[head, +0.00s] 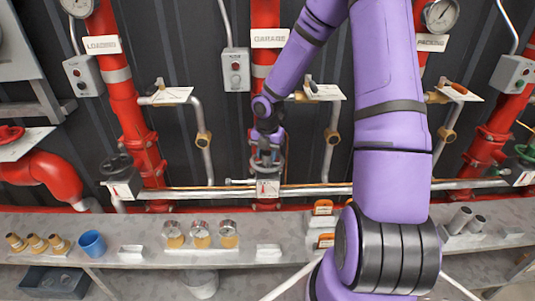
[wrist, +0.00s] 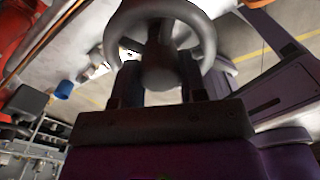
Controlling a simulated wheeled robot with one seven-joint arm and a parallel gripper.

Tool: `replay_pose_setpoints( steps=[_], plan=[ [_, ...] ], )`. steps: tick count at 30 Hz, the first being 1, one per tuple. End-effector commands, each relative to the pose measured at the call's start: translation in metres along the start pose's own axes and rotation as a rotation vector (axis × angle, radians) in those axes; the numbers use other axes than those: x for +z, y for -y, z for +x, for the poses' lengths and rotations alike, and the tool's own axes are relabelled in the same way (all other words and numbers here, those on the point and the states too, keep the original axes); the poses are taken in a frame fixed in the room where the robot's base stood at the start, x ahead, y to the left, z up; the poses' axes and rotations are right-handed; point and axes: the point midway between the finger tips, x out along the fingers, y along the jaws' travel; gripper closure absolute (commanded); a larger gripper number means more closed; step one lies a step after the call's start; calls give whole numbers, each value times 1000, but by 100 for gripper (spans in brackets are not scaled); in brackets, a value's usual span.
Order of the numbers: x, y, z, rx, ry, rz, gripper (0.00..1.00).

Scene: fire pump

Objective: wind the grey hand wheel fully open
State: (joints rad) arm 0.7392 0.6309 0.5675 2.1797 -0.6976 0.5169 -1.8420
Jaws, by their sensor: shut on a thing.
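The grey hand wheel (wrist: 204,34) fills the top of the wrist view, with its round rim, spokes and central hub showing. My gripper (wrist: 159,78) is shut on the wheel, its two dark fingers standing on either side of the hub. Where the fingertips touch is dark and hard to see. In the head view my gripper (head: 267,147) points down at the wheel on the middle red pipe, below the GARAGE sign (head: 269,38). The wheel is small there and partly hidden by my gripper.
A dark wheel (head: 116,163) stands on the left and a green wheel (head: 526,152) on the far right. A grey shelf (head: 340,244) in front carries a blue cup (head: 92,243), gauges (head: 201,236) and fittings. Horizontal pipes run close behind my gripper.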

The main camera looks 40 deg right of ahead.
Motion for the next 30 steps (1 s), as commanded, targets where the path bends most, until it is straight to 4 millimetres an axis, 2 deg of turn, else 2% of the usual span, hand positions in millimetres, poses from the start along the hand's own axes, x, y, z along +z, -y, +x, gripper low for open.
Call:
replay_pose_setpoints(
  steps=[2, 3, 6, 17, 30],
  plan=[
    [1, -1, 0, 3, 1, -56, 99],
    [1, -1, -1, 3, 2, -50, 52],
    [0, -1, 0, 2, 2, -48, 29],
    [1, 0, -4, 2, 2, -44, 27],
    [1, 0, -41, 2, 3, -44, 27]
  ],
)
